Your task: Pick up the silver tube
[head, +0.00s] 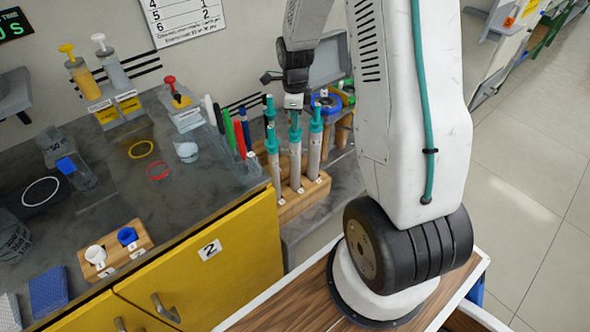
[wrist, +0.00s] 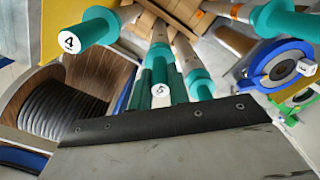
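Several silver-grey tubes with teal tops stand upright in a wooden rack (head: 303,197) in the head view. They include a left tube (head: 273,165), a middle tube (head: 295,160) and a right tube (head: 314,152). My gripper (head: 292,88) is dark and points down just above the middle tube's top. Whether it touches that top I cannot tell. In the wrist view, teal tops carry white discs marked 4 (wrist: 69,42) and 5 (wrist: 160,90). The fingertips are not clear in either view, and no tube is visibly lifted.
A blue ring-shaped item (head: 328,102) lies just right of the tubes. Coloured markers (head: 232,130) stand to their left. The dark counter (head: 110,185) over yellow cabinets (head: 235,255) holds bottles and a small cup holder (head: 117,250). Open floor (head: 525,190) lies right of my arm.

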